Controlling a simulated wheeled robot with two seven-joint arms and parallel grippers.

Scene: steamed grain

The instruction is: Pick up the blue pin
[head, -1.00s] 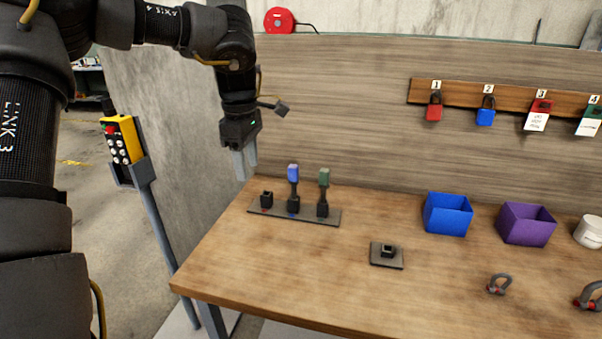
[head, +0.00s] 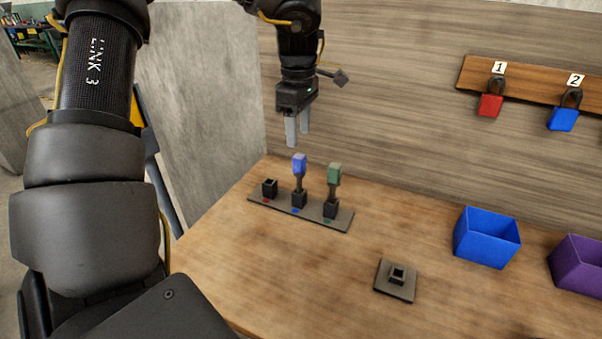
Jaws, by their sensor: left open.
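The blue pin (head: 299,166) stands upright in the middle socket of a dark rack (head: 318,219) at the back left of the table. A blue dot marks that socket. A green pin (head: 335,174) stands in the socket to its right, and the left socket (head: 269,188), with a red dot, is empty. My left gripper (head: 297,138) points down above the blue pin, open and empty, with its fingertips a little over the pin's top and apart from it. My right gripper is out of view.
A small square base with one socket (head: 397,277) lies nearer the front. A blue bin (head: 487,239) and a purple bin (head: 579,266) stand to the right. Red (head: 490,105) and blue (head: 563,119) padlocks hang on the back wall. The table between is clear.

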